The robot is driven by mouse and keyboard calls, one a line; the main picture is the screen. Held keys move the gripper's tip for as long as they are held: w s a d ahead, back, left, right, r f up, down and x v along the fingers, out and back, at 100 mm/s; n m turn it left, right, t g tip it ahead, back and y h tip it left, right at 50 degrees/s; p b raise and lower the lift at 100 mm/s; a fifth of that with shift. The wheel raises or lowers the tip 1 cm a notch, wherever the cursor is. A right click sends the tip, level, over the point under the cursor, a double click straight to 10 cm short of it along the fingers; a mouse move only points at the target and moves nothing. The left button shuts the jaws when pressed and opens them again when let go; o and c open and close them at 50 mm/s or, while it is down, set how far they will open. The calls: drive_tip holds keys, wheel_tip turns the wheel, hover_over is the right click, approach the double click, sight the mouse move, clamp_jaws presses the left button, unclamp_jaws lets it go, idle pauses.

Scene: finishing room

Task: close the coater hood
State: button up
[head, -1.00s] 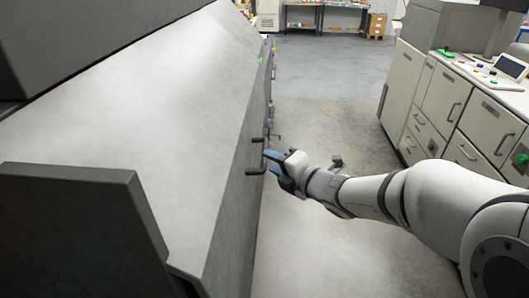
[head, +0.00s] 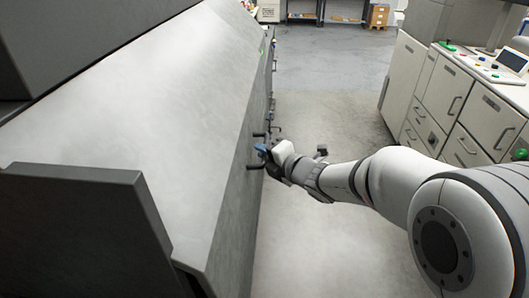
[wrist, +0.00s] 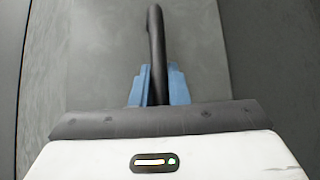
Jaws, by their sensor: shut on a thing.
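The coater hood (head: 150,110) is the large light-grey sloping panel at the left of the head view. A dark bar handle (head: 256,166) sticks out from its right-hand face. It also shows in the wrist view as a dark curved bar (wrist: 155,45). My gripper (head: 263,149) is at this handle. In the wrist view its blue fingers (wrist: 174,84) stand on either side of the bar and are shut on it. The far end of the handle is clear of the fingers. Part of the handle is hidden behind the gripper in the head view.
A dark end panel (head: 75,215) stands at the near left. Grey cabinets (head: 450,105) with drawers and a control panel stand at the right. The floor (head: 330,110) between them is clear. Shelves with boxes (head: 345,12) are at the back.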

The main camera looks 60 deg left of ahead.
sight(251, 161)
clamp_jaws()
drive_tip(key=shift+f, duration=0.1)
drive_tip(key=shift+s+f+b, duration=0.1)
drive_tip(key=shift+f+b, duration=0.1)
drive_tip(key=shift+b, duration=0.35)
drive_tip(key=shift+m+y, duration=0.3)
drive_tip(key=shift+y, duration=0.2)
drive_tip(key=s+a+f+b, duration=0.1)
drive_tip(key=b, duration=0.1)
drive_tip(key=s+a+f+b, duration=0.1)
drive_tip(key=b, duration=0.2)
drive_tip(key=shift+s+f+b, duration=0.25)
drive_tip(key=shift+f+b, duration=0.05)
drive_tip(key=shift+f, duration=0.05)
drive_tip(key=shift+s+r, duration=0.1)
drive_tip(key=shift+g, duration=0.4)
